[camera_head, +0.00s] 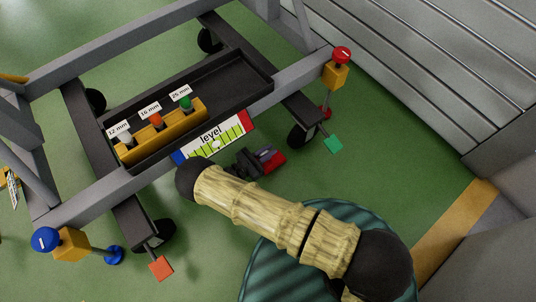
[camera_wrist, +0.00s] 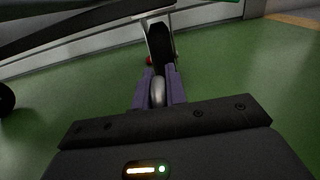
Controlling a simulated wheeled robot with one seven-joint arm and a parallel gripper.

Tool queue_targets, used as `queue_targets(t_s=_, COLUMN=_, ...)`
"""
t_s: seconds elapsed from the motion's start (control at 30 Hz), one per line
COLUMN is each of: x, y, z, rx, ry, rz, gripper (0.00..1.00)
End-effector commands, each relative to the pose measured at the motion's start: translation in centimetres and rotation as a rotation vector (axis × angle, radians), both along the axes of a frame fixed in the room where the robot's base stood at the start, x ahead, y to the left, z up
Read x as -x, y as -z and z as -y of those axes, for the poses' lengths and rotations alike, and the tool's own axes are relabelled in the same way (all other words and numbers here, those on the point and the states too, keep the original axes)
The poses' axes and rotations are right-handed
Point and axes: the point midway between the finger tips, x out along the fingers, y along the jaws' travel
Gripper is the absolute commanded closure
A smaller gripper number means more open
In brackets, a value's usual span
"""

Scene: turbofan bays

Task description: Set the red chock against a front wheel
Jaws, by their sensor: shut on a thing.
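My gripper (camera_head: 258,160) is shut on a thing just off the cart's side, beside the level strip. A red block (camera_head: 275,162), which looks like the red chock, shows at its fingertips, mostly hidden by them. In the wrist view a rounded grey piece (camera_wrist: 158,92) sits between the fingers; no red body shows there. A black wheel (camera_head: 301,134) by a green tag stands right of the gripper, apart from the block. This wheel appears straight ahead in the wrist view (camera_wrist: 160,45). Another wheel (camera_head: 160,235) by an orange tag is at lower left.
The grey cart frame (camera_head: 85,192) carries a black tray (camera_head: 240,72) with a yellow socket holder (camera_head: 185,128). A red-topped jack (camera_head: 336,70) stands near the right wheel, a blue-topped one (camera_head: 70,243) at lower left. Green floor is open right of the gripper, before the grey wall (camera_head: 430,70).

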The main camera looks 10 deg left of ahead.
Motion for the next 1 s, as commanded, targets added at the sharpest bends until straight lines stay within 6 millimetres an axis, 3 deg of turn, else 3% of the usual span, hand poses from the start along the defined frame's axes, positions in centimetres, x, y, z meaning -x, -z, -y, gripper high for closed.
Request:
queue_targets(t_s=0.5, x=-0.03, y=0.88, z=0.0, rx=0.001, ry=0.0, rz=0.002, gripper=1.0)
queue_targets(t_s=0.53, x=0.0, y=0.83, z=0.01, rx=0.0, ry=0.0, rz=0.0, gripper=0.81)
queue_targets(t_s=0.6, x=0.0, y=0.81, z=0.01, rx=0.0, ry=0.0, rz=0.0, gripper=0.67)
queue_targets(t_s=1.0, x=0.0, y=0.38, z=0.01, rx=0.0, ry=0.001, rz=0.0, gripper=0.65)
